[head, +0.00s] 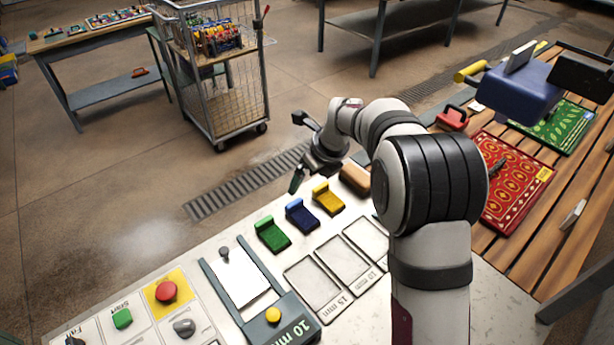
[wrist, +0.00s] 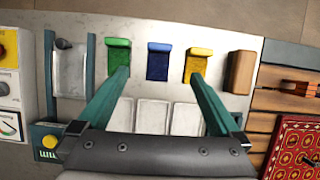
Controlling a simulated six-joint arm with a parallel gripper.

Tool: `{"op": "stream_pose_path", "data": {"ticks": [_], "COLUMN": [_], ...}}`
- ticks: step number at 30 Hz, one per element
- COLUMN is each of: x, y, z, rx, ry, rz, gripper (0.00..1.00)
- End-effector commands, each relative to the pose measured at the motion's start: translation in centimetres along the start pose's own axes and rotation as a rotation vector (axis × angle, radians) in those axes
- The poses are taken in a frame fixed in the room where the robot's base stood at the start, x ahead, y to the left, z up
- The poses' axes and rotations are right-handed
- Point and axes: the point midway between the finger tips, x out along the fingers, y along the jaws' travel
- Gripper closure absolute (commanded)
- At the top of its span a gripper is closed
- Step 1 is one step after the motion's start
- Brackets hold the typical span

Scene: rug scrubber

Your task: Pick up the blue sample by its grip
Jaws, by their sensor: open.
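The blue sample (head: 301,215) sits on the pale panel between a green sample (head: 272,233) and a yellow sample (head: 327,198). Each has a raised grip at its far end. In the wrist view the blue sample (wrist: 158,62) lies ahead of my gripper, centred between its two green fingers. My gripper (wrist: 160,75) is open and empty, with the fingers spread wide. The left fingertip overlaps the green sample (wrist: 118,55) in the picture and the right one the yellow sample (wrist: 199,65). In the head view my gripper (head: 300,180) hangs above the samples' far side.
A brown block (head: 355,179) lies right of the yellow sample. Empty marked slots (head: 313,284) are in front of the samples. A holder with a white plate (head: 240,276), and a red button (head: 166,291) stand left. A red patterned rug (head: 510,205) lies on wooden slats at right.

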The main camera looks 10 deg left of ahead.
Motion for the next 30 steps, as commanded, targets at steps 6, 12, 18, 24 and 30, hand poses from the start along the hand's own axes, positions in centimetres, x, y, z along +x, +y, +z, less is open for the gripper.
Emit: {"op": "stream_pose_path", "data": {"ticks": [6, 12, 18, 24, 30], "x": [6.1, 9.7, 13.4, 15.2, 15.1], "y": [0.1, 0.0, 0.1, 0.1, 0.1], "z": [-0.2, -0.1, 0.1, 0.1, 0.1], "rx": [0.005, 0.003, 0.001, 0.002, 0.002], "ry": [0.005, 0.002, 0.004, 0.003, 0.003], "rz": [0.003, 0.001, 0.002, 0.001, 0.001], "gripper": [0.00, 0.00, 0.00, 0.00, 0.09]}}
